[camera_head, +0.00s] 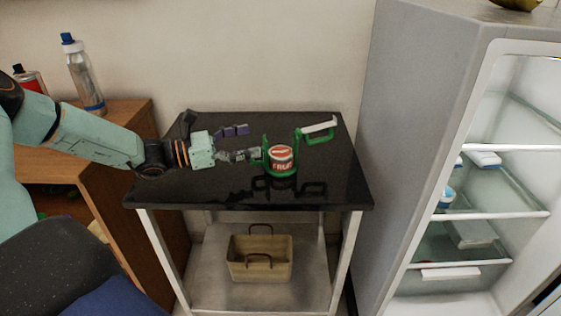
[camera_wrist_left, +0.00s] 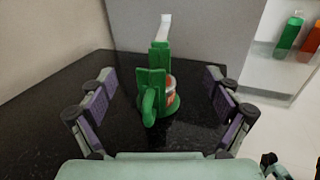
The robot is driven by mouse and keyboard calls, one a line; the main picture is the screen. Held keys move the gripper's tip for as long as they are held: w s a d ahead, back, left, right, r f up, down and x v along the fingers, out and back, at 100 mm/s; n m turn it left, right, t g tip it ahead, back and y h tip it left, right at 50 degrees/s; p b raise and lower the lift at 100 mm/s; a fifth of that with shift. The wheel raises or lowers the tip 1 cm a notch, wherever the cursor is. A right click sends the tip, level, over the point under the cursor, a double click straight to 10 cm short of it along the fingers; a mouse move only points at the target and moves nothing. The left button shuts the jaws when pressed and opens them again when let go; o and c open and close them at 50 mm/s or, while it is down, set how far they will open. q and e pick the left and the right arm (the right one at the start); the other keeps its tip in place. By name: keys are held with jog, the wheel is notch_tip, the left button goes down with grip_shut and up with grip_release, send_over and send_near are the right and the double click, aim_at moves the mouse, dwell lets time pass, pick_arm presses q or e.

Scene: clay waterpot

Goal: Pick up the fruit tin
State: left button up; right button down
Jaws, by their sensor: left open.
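The fruit tin (camera_head: 281,157) is a small red and white can standing upright in a green holder (camera_head: 266,152) with a white-topped lever arm (camera_head: 318,131), on the black table. In the left wrist view the tin (camera_wrist_left: 171,94) is partly hidden behind the holder's green upright (camera_wrist_left: 158,65). My left gripper (camera_head: 245,143) is open and empty to the left of the holder. In its wrist view the fingers spread on both sides, with the holder and tin ahead between them. My right gripper is not in view.
The glossy black tabletop (camera_head: 200,190) is otherwise clear. A tan basket (camera_head: 260,262) sits on the shelf below. A wooden cabinet (camera_head: 120,115) with a bottle (camera_head: 82,75) stands at left. An open fridge (camera_head: 420,130) stands close to the table's right side.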

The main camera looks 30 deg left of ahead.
aim_at(275, 153)
pick_arm(q)
jog(key=f+b, duration=0.1)
jog(key=f, duration=0.1)
jog(key=f+b, duration=0.1)
jog(key=f, duration=0.1)
jog(key=a+f+b, duration=0.1)
jog(key=f, duration=0.1)
jog(key=shift+w+f, duration=0.15)
jog(key=shift+w, duration=0.05)
jog(key=shift+w+d+r, duration=0.2)
jog(key=shift+d, duration=0.2)
jog(key=shift+w+d+r, duration=0.15)
jog(key=shift+d, duration=0.2)
jog(key=shift+w+d+r+b, duration=0.1)
jog(key=shift+b, duration=0.2)
jog(key=shift+w, duration=0.25)
jog(key=b+x, duration=0.2)
jog(key=x, duration=0.3)
jog(key=shift+d, duration=0.1)
jog(key=shift+w, duration=0.2)
